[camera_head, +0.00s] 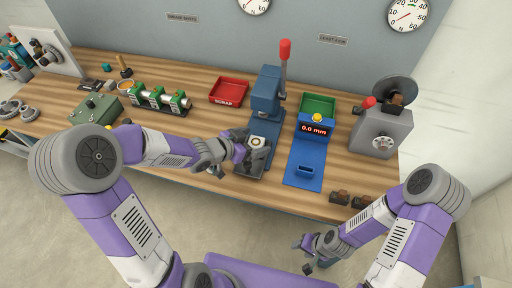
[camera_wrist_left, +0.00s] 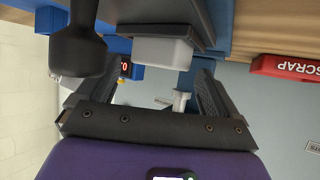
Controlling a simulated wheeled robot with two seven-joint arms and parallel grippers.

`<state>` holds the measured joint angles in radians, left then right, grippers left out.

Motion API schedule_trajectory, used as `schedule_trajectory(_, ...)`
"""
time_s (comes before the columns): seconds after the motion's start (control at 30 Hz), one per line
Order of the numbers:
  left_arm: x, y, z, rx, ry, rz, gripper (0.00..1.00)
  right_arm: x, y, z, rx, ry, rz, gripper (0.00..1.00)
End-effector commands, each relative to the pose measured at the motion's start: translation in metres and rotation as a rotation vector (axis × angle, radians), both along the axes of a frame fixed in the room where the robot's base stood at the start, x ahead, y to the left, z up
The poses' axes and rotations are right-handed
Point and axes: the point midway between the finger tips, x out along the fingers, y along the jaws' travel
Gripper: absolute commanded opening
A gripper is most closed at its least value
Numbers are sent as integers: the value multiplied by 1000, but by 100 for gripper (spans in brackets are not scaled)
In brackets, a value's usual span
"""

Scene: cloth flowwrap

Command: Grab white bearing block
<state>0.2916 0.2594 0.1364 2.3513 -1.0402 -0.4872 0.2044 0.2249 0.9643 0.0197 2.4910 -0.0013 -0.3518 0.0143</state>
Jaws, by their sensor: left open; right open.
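The white bearing block (camera_head: 258,142) sits on the dark base of the blue press (camera_head: 266,92). In the left wrist view the block (camera_wrist_left: 162,52) is a pale box under dark press parts, in line with the gap between the fingers. My left gripper (camera_head: 243,152) is open beside the block, on its left in the head view. Its fingers stand apart in the wrist view, with no clear contact with the block. My right gripper (camera_head: 314,248) is open and empty, low in front of the bench, away from the block.
A red scrap tray (camera_head: 228,91) stands left of the press, a blue gauge (camera_head: 316,128) reading 0.0 mm right of it. A green tray (camera_head: 318,104) is behind the gauge. The press's red-tipped lever (camera_head: 285,60) rises high. A grey machine (camera_head: 380,132) stands far right.

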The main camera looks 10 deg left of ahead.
Motion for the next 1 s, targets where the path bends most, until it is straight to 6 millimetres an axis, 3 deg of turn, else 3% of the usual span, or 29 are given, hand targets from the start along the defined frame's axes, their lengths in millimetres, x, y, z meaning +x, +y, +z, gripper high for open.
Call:
schedule_trajectory(0.1, 9, -7, -8, -1, -1, -1, 94, 0, 0, -8, 0, 0, 0, 52)
schedule_trajectory(0.37, 12, -8, -7, 0, 0, 0, 94, 0, 0, -8, 0, 0, 0, 52)
schedule_trajectory(0.73, 11, -8, -7, 0, 0, 1, 40, 0, 0, -8, 0, 0, 0, 52)
schedule_trajectory(1.0, 12, -8, -6, -1, -1, 0, 39, 0, 0, -7, 0, 0, 0, 52)
